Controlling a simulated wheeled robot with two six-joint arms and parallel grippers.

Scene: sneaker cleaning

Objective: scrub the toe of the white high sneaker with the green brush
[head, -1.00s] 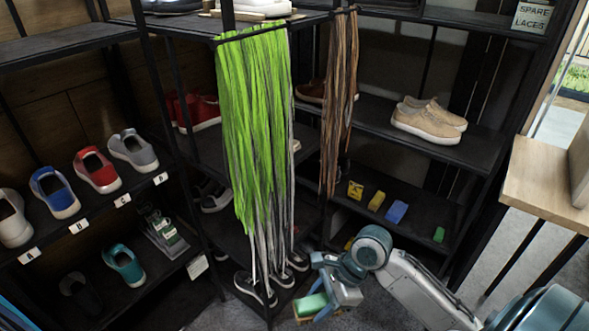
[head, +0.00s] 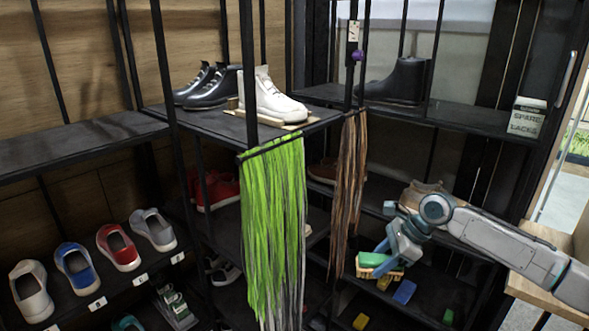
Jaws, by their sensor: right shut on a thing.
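The white high sneaker (head: 272,100) stands upright on a thin light wooden board (head: 292,126) on the top corner shelf, its toe pointing right and toward me. My right gripper (head: 382,261) is shut on the green brush (head: 370,259), which has pale bristles on its underside. The brush is in the air, lower than the sneaker and to its right, well apart from it. My left gripper is out of view.
Long green laces (head: 273,220) and brown laces (head: 350,185) hang from the shelf front, left of my right gripper. A black post (head: 248,70) stands before the sneaker's heel. Dark boots (head: 212,88) are at its left. A "spare laces" sign (head: 526,118) is at right.

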